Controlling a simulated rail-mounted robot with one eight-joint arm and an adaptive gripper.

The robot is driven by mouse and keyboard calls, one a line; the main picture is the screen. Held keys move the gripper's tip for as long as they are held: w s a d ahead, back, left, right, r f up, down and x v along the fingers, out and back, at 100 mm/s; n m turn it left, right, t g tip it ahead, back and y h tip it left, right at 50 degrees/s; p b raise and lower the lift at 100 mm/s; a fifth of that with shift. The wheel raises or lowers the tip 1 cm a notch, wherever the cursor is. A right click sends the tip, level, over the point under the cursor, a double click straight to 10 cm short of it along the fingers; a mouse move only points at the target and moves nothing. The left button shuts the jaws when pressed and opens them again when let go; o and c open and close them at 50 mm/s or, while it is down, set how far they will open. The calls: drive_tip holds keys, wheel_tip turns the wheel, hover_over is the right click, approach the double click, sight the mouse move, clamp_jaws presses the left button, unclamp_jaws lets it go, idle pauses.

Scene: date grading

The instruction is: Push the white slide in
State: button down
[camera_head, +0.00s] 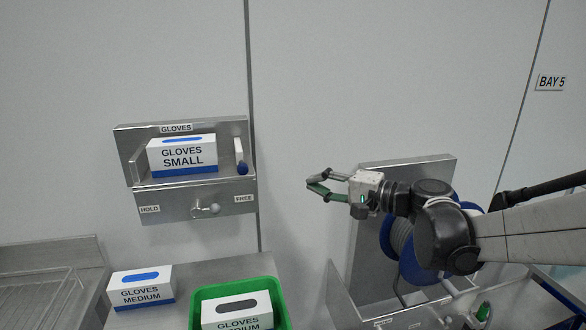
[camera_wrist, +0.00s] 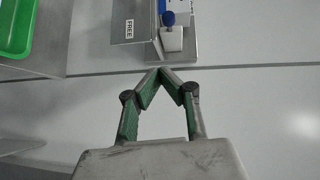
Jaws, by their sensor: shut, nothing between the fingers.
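The white slide (camera_head: 239,149) is at the right end of the metal glove holder (camera_head: 195,192), with a blue knob (camera_head: 242,168) at its front. In the wrist view the white slide (camera_wrist: 173,41) and its blue knob (camera_wrist: 168,18) show at the top, beyond my fingertips. My gripper (camera_head: 309,183) is to the right of the holder, apart from it, pointing left. Its green-padded fingers meet at the tips, shut and empty, in the wrist view (camera_wrist: 160,70). A GLOVES SMALL box (camera_head: 182,155) sits in the holder, left of the slide.
A turn handle (camera_head: 206,209) sits between HOLD and FREE labels below the shelf. A GLOVES MEDIUM box (camera_head: 141,290) stands on the counter, and another lies in a green crate (camera_head: 281,290). A blue reel (camera_head: 405,262) is behind my arm. The wall between gripper and holder is clear.

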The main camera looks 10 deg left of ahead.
drive_tip(key=w+a+y, duration=0.1)
drive_tip(key=p, duration=0.1)
approach(241, 157)
drive_tip(key=w+f, duration=0.1)
drive_tip(key=shift+s+a+f+p, duration=0.1)
drive_tip(key=shift+s+a+p, duration=0.2)
drive_tip(key=shift+a, duration=0.6)
drive_tip(key=shift+s+a+f+p, duration=0.1)
drive_tip(key=shift+s+a+p, duration=0.15)
drive_tip(key=shift+a, duration=0.65)
